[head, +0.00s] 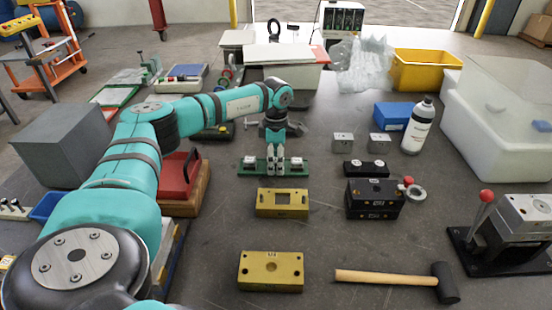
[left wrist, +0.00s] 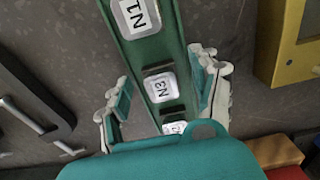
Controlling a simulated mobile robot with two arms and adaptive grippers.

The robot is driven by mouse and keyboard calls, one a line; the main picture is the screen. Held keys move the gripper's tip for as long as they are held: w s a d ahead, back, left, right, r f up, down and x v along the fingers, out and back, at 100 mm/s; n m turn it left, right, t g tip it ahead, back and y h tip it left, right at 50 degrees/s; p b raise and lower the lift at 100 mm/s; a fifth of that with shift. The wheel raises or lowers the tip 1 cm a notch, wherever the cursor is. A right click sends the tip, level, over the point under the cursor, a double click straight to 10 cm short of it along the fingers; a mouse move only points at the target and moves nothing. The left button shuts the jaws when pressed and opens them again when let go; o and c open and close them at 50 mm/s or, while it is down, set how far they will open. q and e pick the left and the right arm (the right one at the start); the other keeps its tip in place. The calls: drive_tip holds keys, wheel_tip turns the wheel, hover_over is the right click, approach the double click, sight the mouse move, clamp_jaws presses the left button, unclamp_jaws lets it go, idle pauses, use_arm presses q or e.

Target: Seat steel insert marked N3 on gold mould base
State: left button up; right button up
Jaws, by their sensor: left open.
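The steel insert marked N3 (left wrist: 161,88) sits in the middle of a green rack (left wrist: 152,48), its label facing up. N1 (left wrist: 139,16) is at one end and a third insert (left wrist: 175,127), label partly hidden, at the other. In the head view the rack (head: 263,173) lies beneath my left gripper (head: 275,166), which hides N3 there. The gripper (left wrist: 163,82) is open, its fingers on either side of the rack around N3, not closed on it. A gold mould base with a rectangular pocket (head: 261,208) is in front of the rack; another with a round hole (head: 270,282) lies nearer.
Black blocks (head: 375,198) stand right of the pocketed gold base. A mallet (head: 390,277) and a red-handled press (head: 500,240) lie at the front right. A red case (head: 176,175) is left of the rack. Two steel blocks (head: 343,142) and a white bottle (head: 418,127) stand behind right.

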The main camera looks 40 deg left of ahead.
use_arm(q)
drive_tip(key=shift+c, duration=0.4)
clamp_jaws()
drive_tip(key=shift+r, duration=0.1)
drive_tip(key=shift+w+r, duration=0.1)
drive_tip(key=shift+r, duration=0.05)
drive_tip(key=shift+r+p, duration=0.6)
drive_tip(key=shift+p, duration=0.1)
